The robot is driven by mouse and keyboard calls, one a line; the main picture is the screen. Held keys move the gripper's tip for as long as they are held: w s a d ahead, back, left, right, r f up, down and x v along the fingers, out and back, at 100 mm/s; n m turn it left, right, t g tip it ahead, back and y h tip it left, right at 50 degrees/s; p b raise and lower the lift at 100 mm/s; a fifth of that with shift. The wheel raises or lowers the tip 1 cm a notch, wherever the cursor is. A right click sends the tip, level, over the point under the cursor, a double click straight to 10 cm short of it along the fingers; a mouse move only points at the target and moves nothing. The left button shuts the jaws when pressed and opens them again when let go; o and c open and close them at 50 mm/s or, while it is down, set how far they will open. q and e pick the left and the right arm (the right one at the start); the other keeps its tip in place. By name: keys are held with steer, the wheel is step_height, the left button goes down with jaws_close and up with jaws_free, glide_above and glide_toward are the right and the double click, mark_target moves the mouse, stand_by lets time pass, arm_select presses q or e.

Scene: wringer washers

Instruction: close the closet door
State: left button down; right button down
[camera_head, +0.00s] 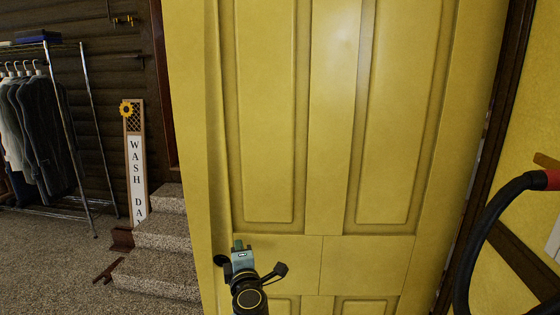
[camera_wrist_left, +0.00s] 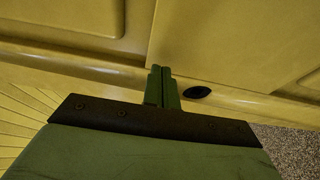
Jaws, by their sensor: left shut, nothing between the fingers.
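The closet door is a yellow panelled door (camera_head: 335,120) that fills the middle of the head view. Its left edge stands in front of the stairs and a dark red-brown frame. I cannot tell how far it is open. My left gripper (camera_head: 239,245) is low in front of the door, near its left edge. In the left wrist view the gripper's green fingers (camera_wrist_left: 161,73) are together and empty, close to the yellow door face (camera_wrist_left: 210,40); contact is unclear. A dark round knob or hole (camera_wrist_left: 197,92) is beside the fingertips. My right gripper is out of view.
Speckled stone steps (camera_head: 165,235) and a "WASH DAY" sign (camera_head: 136,165) stand left of the door. A clothes rack (camera_head: 62,130) with dark garments is further left. Carpet (camera_head: 60,265) is clear at lower left. A black curved hose (camera_head: 480,235) hangs at the right.

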mark_target(244, 240)
arm_select(q)
steer(key=w+b, duration=0.5)
steer(key=shift+w+d+f+b, duration=0.1)
steer(key=shift+w+b, duration=0.3)
stand_by(0.4)
